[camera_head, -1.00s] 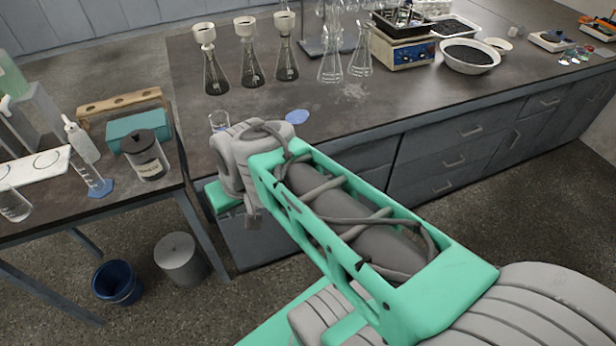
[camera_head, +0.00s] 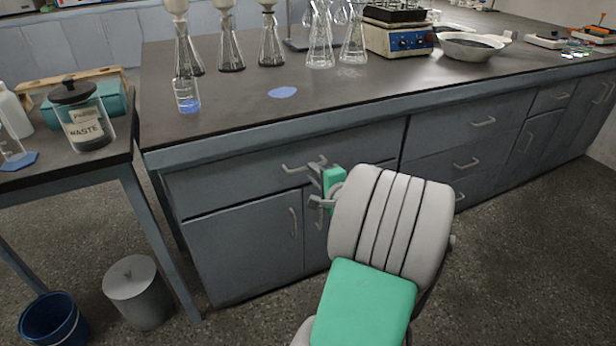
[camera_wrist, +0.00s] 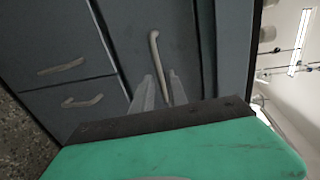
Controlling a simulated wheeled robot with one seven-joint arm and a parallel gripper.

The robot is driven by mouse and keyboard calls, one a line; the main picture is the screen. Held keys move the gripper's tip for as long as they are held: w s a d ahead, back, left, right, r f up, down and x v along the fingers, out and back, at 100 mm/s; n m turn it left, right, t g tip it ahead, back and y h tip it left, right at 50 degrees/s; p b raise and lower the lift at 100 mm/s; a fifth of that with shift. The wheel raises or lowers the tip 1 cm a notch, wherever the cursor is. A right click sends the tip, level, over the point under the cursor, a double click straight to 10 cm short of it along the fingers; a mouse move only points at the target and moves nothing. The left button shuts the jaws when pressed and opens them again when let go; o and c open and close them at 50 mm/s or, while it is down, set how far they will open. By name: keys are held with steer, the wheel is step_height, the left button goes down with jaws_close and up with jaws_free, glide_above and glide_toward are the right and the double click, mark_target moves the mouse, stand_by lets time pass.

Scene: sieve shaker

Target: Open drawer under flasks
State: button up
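The grey drawer (camera_head: 235,178) under the flasks is shut in the cabinet front. Its pale bar handle (camera_head: 296,168) runs level in the head view, with its right part hidden by my gripper. My gripper (camera_head: 317,180) is at the right part of this handle, close to the drawer front. In the wrist view, which is turned sideways, the handle (camera_wrist: 156,58) stands upright and its lower end runs between my two fingers (camera_wrist: 162,88). The fingers are apart, one on each side of the handle. I cannot tell whether they touch it. Conical flasks (camera_head: 229,50) stand on the bench above.
Two cupboard doors with handles (camera_head: 293,222) are below the drawer. Other drawers (camera_head: 465,120) are to the right. A small beaker with blue liquid (camera_head: 187,94) stands near the bench's left edge. A side table with a waste jar (camera_head: 88,125) and floor bins (camera_head: 138,290) are left.

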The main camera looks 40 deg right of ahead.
steer(key=b+x, duration=0.1)
steer(key=x, duration=0.3)
steer(key=shift+w+d, duration=0.1)
steer(key=shift+w, duration=0.2)
steer(key=shift+c, duration=0.5)
jaws_close()
stand_by(0.6)
